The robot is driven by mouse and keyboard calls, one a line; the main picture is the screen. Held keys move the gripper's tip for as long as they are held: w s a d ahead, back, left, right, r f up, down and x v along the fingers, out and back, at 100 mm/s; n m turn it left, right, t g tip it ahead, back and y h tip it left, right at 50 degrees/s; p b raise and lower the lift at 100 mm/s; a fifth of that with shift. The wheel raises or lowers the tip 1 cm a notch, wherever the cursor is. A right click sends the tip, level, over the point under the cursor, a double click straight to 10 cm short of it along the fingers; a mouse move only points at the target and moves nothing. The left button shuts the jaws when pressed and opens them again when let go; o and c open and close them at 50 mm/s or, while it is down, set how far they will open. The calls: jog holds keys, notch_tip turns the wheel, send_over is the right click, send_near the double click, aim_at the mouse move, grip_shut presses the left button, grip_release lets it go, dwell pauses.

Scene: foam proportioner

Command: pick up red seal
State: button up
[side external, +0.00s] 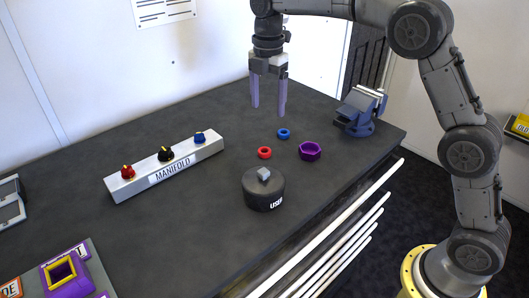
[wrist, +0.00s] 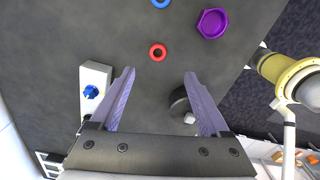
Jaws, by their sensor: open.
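The red seal (side external: 264,153) is a small ring lying flat on the dark bench, between the white manifold block and the purple nut. It also shows in the wrist view (wrist: 158,52), beyond the fingertips and roughly between them. My gripper (side external: 268,112) is open and empty, its two purple fingers pointing down above the bench, apart from the seal. In the wrist view my gripper (wrist: 159,72) shows both fingers spread wide. Nothing hides the seal.
A blue ring (side external: 284,134) and a purple nut (side external: 310,151) lie near the seal. A black lidded cylinder (side external: 262,194) stands in front. The manifold block (side external: 165,166) with knobs is left. A blue vise (side external: 358,113) stands at the right edge.

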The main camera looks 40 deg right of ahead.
send_over(265, 149)
jog(key=f, duration=0.7)
jog(key=shift+s+d+f, duration=0.2)
jog(key=shift+d+f, duration=0.05)
jog(key=shift+f, duration=0.1)
jog(key=shift+w+a+f, duration=0.1)
jog(key=shift+a+f, duration=0.05)
jog(key=shift+f, duration=1.2)
jog(key=shift+w+a+f, duration=0.1)
jog(key=shift+f, duration=1.25)
grip_shut()
